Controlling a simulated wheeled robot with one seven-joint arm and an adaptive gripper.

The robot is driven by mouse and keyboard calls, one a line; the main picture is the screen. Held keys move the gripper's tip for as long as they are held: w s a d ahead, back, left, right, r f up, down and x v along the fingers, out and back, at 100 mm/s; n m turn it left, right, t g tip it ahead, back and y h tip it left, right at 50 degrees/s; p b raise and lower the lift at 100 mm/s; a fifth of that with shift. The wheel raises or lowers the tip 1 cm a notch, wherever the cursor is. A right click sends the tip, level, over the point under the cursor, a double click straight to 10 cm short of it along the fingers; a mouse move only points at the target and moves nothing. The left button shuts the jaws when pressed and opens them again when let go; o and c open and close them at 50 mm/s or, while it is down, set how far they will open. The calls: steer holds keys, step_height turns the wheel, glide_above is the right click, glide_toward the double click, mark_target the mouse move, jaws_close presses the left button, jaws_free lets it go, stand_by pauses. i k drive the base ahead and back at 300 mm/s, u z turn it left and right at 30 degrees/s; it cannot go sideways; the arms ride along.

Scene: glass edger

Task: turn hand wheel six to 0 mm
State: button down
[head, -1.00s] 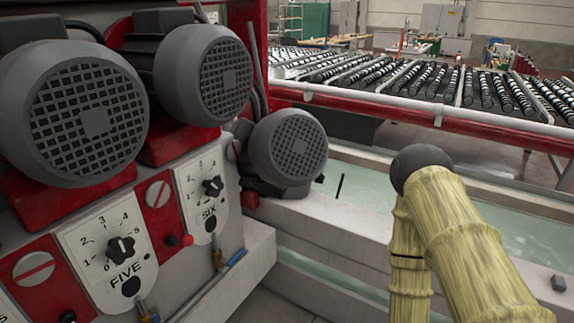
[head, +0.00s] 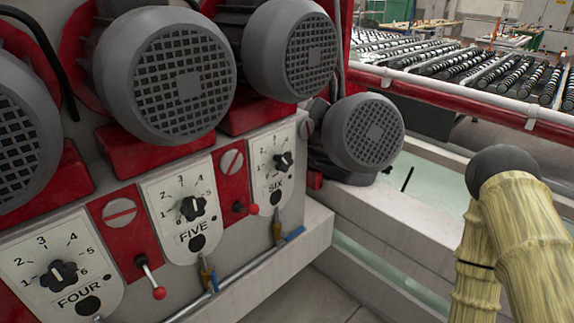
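Hand wheel six (head: 283,161) is a small black lobed knob on a white dial plate marked SIX (head: 274,185), right of dial five. Its scale numbers are small, and I cannot tell its exact setting. My arm, in a pale yellow cover with a dark round joint, stands at the right edge, apart from the wheel. My gripper is out of view.
Hand wheels five (head: 191,208) and four (head: 63,274) sit to the left of six. Large grey motors (head: 180,75) jut out above the dials. Red-knobbed levers (head: 158,292) and a pipe (head: 245,268) lie near the panel. A roller conveyor (head: 475,72) stands behind.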

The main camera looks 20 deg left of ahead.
mark_target(285, 160)
steer(key=k, duration=0.5)
steer(key=z, duration=1.15)
steer(key=i, duration=0.7)
steer(key=u, duration=1.9)
